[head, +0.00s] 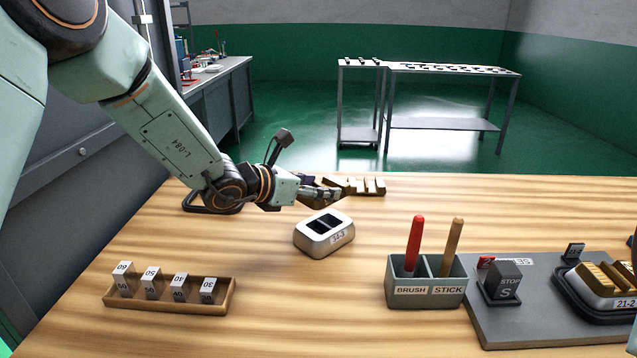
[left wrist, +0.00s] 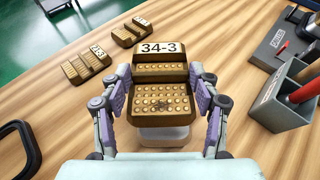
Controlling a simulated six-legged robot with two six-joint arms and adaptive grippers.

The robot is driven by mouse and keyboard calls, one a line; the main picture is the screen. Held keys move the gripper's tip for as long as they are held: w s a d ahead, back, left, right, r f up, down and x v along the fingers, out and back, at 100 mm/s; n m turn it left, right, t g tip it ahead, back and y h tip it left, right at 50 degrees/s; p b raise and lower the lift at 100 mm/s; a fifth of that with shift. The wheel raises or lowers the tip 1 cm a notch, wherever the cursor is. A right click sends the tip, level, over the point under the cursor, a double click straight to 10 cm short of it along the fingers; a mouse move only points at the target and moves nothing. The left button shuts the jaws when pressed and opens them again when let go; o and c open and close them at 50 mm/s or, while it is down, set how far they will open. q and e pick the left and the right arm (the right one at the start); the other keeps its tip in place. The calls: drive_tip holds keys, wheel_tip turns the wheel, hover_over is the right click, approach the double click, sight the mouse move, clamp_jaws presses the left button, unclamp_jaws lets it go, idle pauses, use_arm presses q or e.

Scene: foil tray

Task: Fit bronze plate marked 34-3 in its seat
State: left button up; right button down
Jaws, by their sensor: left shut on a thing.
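The bronze plate marked 34-3 (left wrist: 160,73) shows in the left wrist view, with rows of small studs and a white label on its top. My left gripper (left wrist: 160,105) is shut on it, one finger at each side. In the head view my left gripper (head: 325,194) is low over the table behind a pale metal block (head: 338,240) with two dark openings and a label too small to read surely. A pale part of a block (left wrist: 160,140) shows below the plate in the wrist view. My right gripper is not in view.
Other bronze plates (left wrist: 86,66) lie beyond the gripper. A rack of number blocks (head: 170,293) stands at front left. A BRUSH and STICK holder (head: 425,291) and a grey board (head: 520,325) with a stop block are at right. Wood is clear around the metal block.

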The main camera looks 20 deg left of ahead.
use_arm(q)
drive_tip(key=shift+s+d+f+b, duration=0.15)
drive_tip(key=shift+d+f+b, duration=0.3)
drive_tip(key=shift+f, duration=0.2)
drive_tip(key=shift+a+f, duration=0.2)
drive_tip(key=shift+f, duration=0.35)
drive_tip(key=shift+a+f+b, duration=0.1)
drive_tip(key=shift+f+b, duration=0.25)
drive_tip(key=shift+b, duration=0.1)
drive_tip(key=shift+w+f+b, duration=0.2)
drive_tip(key=shift+f+b, duration=0.1)
drive_tip(key=shift+f, duration=0.05)
drive_tip(key=shift+s+d+f+b, duration=0.2)
drive_tip(key=shift+f+b, duration=0.4)
drive_tip(key=shift+b, duration=0.25)
drive_tip(key=shift+w+a+f+b, duration=0.1)
drive_tip(key=shift+w+f+b, duration=0.05)
drive_tip(key=shift+f+b, duration=0.6)
drive_tip(key=shift+r, duration=0.1)
